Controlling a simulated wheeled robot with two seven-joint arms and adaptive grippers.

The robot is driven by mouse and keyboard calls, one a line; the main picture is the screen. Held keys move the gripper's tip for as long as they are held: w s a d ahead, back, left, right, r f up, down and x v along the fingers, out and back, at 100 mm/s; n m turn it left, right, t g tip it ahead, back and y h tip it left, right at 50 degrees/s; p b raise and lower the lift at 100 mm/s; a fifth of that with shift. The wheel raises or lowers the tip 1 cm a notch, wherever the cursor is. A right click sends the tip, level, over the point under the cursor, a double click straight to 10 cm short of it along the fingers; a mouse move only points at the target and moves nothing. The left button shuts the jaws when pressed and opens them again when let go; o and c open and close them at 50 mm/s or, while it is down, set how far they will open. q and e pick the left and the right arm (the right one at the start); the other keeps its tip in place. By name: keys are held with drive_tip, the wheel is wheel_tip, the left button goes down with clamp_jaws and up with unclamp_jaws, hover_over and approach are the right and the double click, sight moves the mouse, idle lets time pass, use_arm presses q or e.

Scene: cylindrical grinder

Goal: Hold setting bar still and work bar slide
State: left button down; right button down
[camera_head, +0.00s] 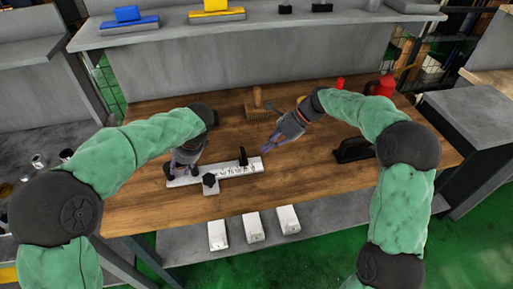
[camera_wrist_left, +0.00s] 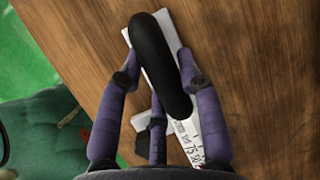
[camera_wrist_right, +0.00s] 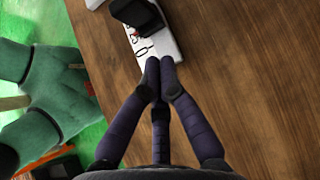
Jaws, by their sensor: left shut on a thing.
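The white setting bar (camera_head: 233,170) with dark markings lies on the wooden bench. A slide with a black knob (camera_head: 210,180) sits across its middle, and a black upright piece (camera_head: 243,157) stands near its right end. My left gripper (camera_head: 178,169) is at the bar's left end. In the left wrist view its fingers (camera_wrist_left: 157,78) are shut around a black rounded handle (camera_wrist_left: 160,50), with the bar (camera_wrist_left: 190,130) below. My right gripper (camera_head: 270,146) is above and beside the bar's right end. In the right wrist view its fingertips (camera_wrist_right: 158,68) are together and empty, near the bar's end (camera_wrist_right: 158,42).
A wooden brush (camera_head: 257,103) stands at the back of the bench (camera_head: 310,185). Red bottles (camera_head: 384,84) and a black object (camera_head: 352,149) are at the right. White boxes (camera_head: 253,227) rest on the lower shelf. The bench front right of the bar is clear.

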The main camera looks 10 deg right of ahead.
use_arm(q)
drive_tip(key=shift+f, duration=0.15)
use_arm(e)
drive_tip(key=v, duration=0.9)
drive_tip(key=shift+r, duration=0.2)
use_arm(q)
drive_tip(key=c, duration=0.8)
unclamp_jaws()
drive_tip(key=shift+o, duration=0.2)
drive_tip(key=v, duration=1.2)
